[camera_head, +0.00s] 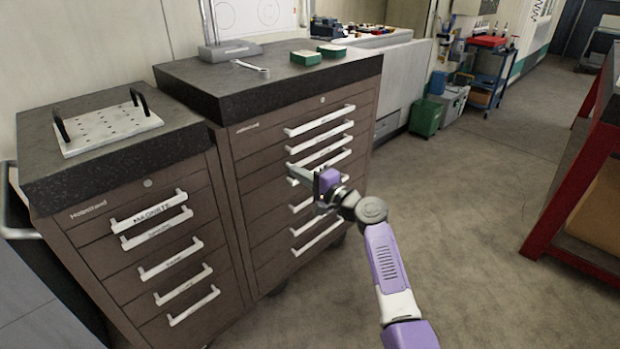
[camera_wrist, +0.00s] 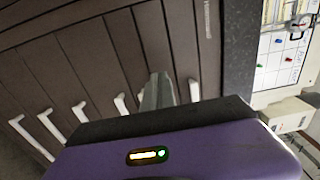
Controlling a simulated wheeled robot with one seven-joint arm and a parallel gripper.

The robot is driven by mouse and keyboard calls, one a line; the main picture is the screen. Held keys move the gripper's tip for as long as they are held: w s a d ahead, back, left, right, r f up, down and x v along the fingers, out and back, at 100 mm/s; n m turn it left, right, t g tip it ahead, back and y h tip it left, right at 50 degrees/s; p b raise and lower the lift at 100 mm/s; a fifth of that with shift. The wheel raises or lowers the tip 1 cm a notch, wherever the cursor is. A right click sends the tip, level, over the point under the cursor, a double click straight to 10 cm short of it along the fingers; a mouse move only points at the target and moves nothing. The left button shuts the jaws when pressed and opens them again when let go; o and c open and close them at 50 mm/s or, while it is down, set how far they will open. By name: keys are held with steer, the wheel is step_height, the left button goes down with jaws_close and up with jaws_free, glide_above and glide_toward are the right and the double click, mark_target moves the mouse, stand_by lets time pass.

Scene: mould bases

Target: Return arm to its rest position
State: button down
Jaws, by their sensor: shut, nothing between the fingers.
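My gripper (camera_head: 301,174) is at the end of my purple and white arm, in front of the taller brown drawer cabinet (camera_head: 252,152). Its fingers look closed together and empty, pointing toward the drawer fronts. In the head view they overlap the white drawer handles, and I cannot tell whether they touch one. In the wrist view the grey fingertips (camera_wrist: 158,92) stick out past the purple gripper body, with the cabinet's drawers and white handles behind them. The arm reaches forward from the bottom of the head view.
A lower cabinet (camera_head: 150,222) stands at the left, with a perforated plate (camera_head: 108,130) with black handles on top. A wrench (camera_head: 250,68) and green boxes (camera_head: 306,57) lie on the taller cabinet. A red-framed bench (camera_head: 565,165) is at right. The floor between is clear.

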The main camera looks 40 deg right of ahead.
steer(key=s, duration=0.4)
steer(key=shift+s+d, duration=0.1)
steer(key=shift+d, duration=0.05)
